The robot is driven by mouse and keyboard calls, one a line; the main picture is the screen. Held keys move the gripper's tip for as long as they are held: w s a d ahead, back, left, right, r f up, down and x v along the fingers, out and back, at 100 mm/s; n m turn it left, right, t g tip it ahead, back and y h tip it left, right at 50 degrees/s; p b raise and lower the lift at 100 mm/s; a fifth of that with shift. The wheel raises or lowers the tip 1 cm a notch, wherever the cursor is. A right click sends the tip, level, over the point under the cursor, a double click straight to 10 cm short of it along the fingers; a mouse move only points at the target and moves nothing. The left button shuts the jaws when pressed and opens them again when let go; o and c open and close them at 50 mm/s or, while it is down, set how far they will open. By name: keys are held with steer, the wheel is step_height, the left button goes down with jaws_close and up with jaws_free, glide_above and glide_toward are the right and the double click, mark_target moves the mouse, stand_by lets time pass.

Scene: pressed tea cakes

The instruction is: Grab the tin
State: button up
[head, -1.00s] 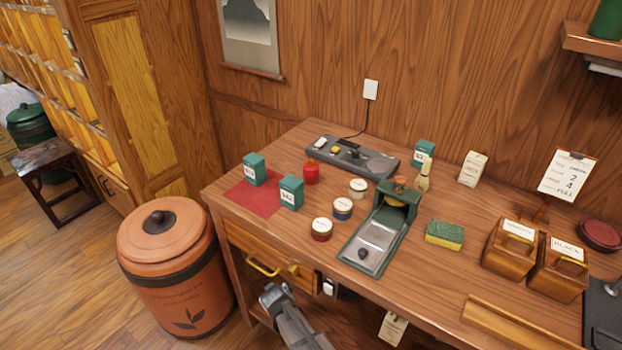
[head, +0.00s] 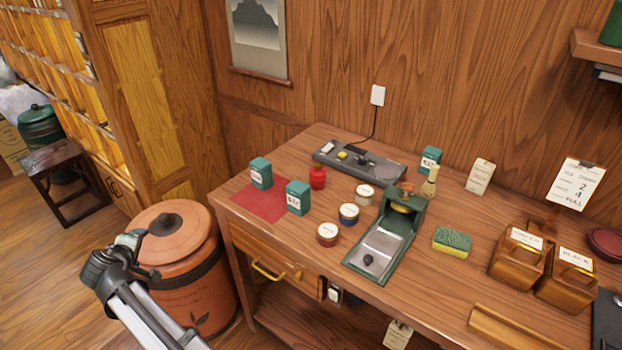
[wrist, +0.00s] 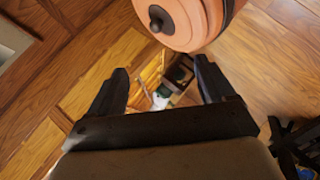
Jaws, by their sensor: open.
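Several small tins stand on the wooden desk. Round ones are a white-lidded tin (head: 365,195), a blue-banded tin (head: 349,214) and a red-banded tin (head: 327,235), all left of the green press (head: 383,245). Two teal labelled box-shaped containers, one at the back (head: 261,173) and one in front (head: 298,198), stand by the red cloth (head: 262,203); a third (head: 430,160) is at the back right. My gripper (head: 133,238) is left of the desk, before the large terracotta canister (head: 205,285). Its fingers (wrist: 163,78) are apart with nothing held between them.
The terracotta canister, with its black-knobbed lid (wrist: 172,20), is close to my gripper. A dark stool (head: 65,165) stands at far left.

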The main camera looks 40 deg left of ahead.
steer(key=w+r+m, duration=0.1)
steer(key=w+r, duration=0.2)
steer(key=r, duration=0.3)
steer(key=m+g+h, duration=0.4)
steer(key=m+h, duration=0.1)
steer(key=m, duration=0.6)
glide_toward(318, 165)
steer(key=x, duration=1.2)
steer(key=shift+a+f, duration=0.1)
steer(key=shift+f, duration=0.3)
steer(key=shift+y, duration=0.3)
steer(key=c, duration=1.1)
